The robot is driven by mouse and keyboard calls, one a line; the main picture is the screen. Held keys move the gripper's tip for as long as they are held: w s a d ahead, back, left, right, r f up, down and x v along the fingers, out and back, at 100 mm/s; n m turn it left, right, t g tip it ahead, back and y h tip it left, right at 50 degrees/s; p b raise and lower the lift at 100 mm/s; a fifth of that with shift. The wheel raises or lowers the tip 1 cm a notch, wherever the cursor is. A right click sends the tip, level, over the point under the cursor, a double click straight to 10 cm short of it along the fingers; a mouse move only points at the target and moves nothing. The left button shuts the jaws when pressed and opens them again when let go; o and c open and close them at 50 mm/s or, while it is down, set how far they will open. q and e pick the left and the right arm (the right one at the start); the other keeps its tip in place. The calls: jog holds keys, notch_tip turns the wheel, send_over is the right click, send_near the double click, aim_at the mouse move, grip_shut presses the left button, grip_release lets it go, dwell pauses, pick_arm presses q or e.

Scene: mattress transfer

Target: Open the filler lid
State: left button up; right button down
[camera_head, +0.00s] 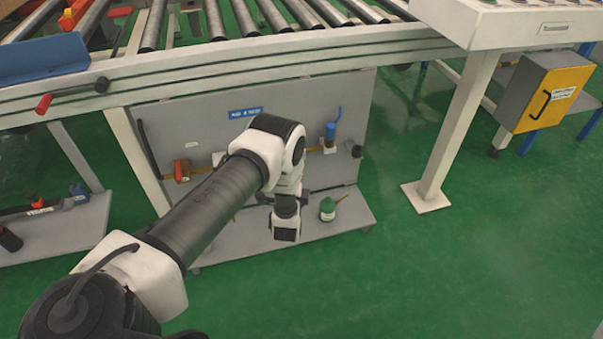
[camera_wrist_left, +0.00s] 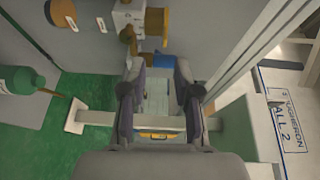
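My left arm (camera_head: 205,205) reaches from the lower left toward a grey panel under the roller conveyor; its fingertips cannot be made out in the head view. In the left wrist view my left gripper (camera_wrist_left: 158,100) has its two dark fingers apart, with nothing seen held between them. Beyond the fingers on the panel is a white fitting (camera_wrist_left: 128,18) with an orange-brown knob (camera_wrist_left: 157,22). A blue piece (camera_wrist_left: 163,62) shows just past the fingertips. I cannot tell which part is the filler lid. My right gripper is not in view.
The grey panel (camera_head: 345,95) carries a blue-topped cylinder (camera_head: 330,131) and a red-yellow fitting (camera_head: 181,170). A green oil can (camera_head: 327,209) stands on the low shelf (camera_head: 350,221). A white leg (camera_head: 455,125) stands at right. Green floor (camera_head: 480,260) is clear there.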

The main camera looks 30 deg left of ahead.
pick_arm(q)
jog(key=b+x, duration=0.2)
jog(key=x, duration=0.6)
jog(key=shift+r, duration=0.3)
jog(key=shift+a, duration=0.1)
grip_shut()
